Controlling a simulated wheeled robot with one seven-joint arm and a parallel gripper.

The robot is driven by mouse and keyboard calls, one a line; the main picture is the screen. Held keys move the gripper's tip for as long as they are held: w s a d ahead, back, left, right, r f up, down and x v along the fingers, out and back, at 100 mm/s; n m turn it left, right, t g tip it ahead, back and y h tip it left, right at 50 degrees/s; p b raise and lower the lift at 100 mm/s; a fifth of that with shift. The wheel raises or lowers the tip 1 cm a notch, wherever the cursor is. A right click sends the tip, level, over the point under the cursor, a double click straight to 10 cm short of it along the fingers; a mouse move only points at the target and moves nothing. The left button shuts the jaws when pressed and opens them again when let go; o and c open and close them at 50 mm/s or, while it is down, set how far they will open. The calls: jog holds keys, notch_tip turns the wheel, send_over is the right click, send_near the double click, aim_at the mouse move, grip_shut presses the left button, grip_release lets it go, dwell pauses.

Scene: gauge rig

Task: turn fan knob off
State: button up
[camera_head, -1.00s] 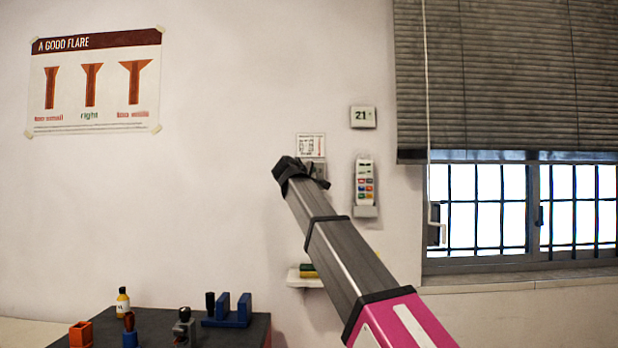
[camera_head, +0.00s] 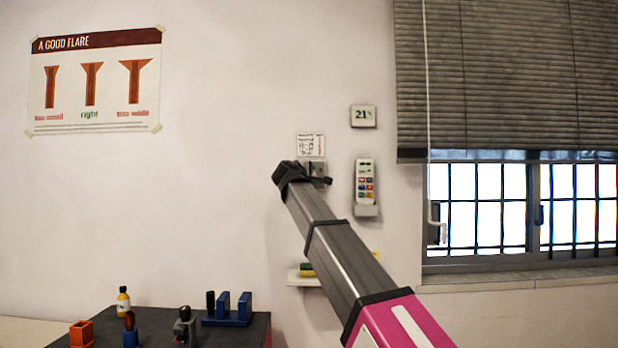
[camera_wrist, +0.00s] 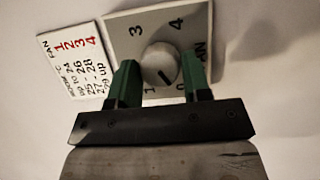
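A dark mark on the knob's lower right points toward the 0. My gripper (camera_wrist: 157,68) is open, with its green fingers on either side of the knob in the wrist view; I cannot tell whether they touch it. The 2 is not visible. In the head view the plate (camera_head: 317,168) is partly hidden behind my gripper, and the knob cannot be made out.
A printed fan card (camera_wrist: 72,52) is beside the plate. A thermostat reading 21 (camera_head: 363,116) and a remote in a holder (camera_head: 365,184) hang just to the right. A small shelf (camera_head: 301,280) is below. A dark bench with tools (camera_head: 250,328) stands lower left.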

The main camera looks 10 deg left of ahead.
jog(key=shift+o, duration=1.4)
jog(key=s+a, duration=0.1)
jog(key=s, duration=0.9)
jog(key=shift+s+a, duration=0.35)
jog(key=shift+s, duration=0.1)
